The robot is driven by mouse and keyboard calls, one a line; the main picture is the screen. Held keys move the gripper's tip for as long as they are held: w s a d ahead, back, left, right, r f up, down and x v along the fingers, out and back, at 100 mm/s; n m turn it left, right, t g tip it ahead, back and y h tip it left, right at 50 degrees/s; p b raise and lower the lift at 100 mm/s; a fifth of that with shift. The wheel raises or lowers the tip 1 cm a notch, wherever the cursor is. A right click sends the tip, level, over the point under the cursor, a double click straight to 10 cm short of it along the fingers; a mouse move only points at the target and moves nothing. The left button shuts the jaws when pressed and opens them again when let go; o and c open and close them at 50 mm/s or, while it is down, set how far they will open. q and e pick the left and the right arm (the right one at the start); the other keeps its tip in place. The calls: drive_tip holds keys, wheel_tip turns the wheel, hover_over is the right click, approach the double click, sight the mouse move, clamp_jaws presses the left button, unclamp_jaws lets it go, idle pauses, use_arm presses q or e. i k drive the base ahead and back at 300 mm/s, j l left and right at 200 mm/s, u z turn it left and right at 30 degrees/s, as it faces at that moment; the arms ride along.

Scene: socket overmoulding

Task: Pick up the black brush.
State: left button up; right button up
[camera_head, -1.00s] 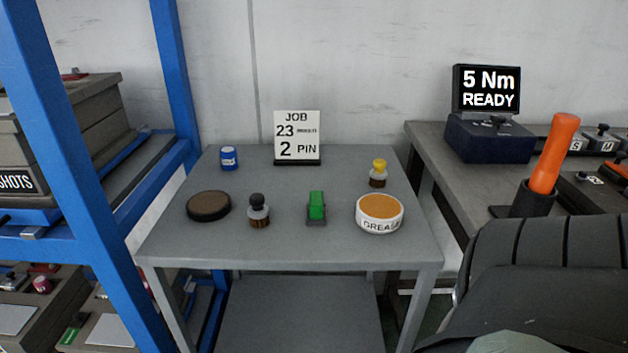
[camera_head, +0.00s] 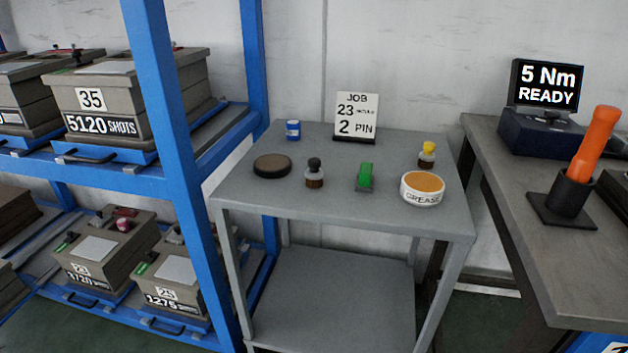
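The black brush (camera_head: 314,173) stands upright on the grey table, with a black knob on top, a grey collar and brown bristles at the bottom. It stands between a dark round tin with a brown top (camera_head: 272,166) on its left and a green block on a grey base (camera_head: 365,178) on its right. A similar brush with a yellow knob (camera_head: 427,155) stands at the back right of the table. Neither of my grippers is in view.
The grey table (camera_head: 330,215) also carries a grease tub (camera_head: 422,189), a blue can (camera_head: 293,130) and a job sign (camera_head: 356,118). A blue rack (camera_head: 172,150) with moulds stands left. A bench (camera_head: 510,190) with an orange-handled tool (camera_head: 594,145) stands right.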

sight(314, 175)
drive_tip(key=i+l, duration=0.15)
drive_tip(key=i, duration=0.2)
drive_tip(key=k+j, duration=0.15)
drive_tip(key=k, duration=0.25)
drive_tip(key=k+z, duration=0.2)
drive_tip(key=z, duration=0.25)
drive_tip(key=k+z, duration=0.15)
drive_tip(key=z, duration=0.35)
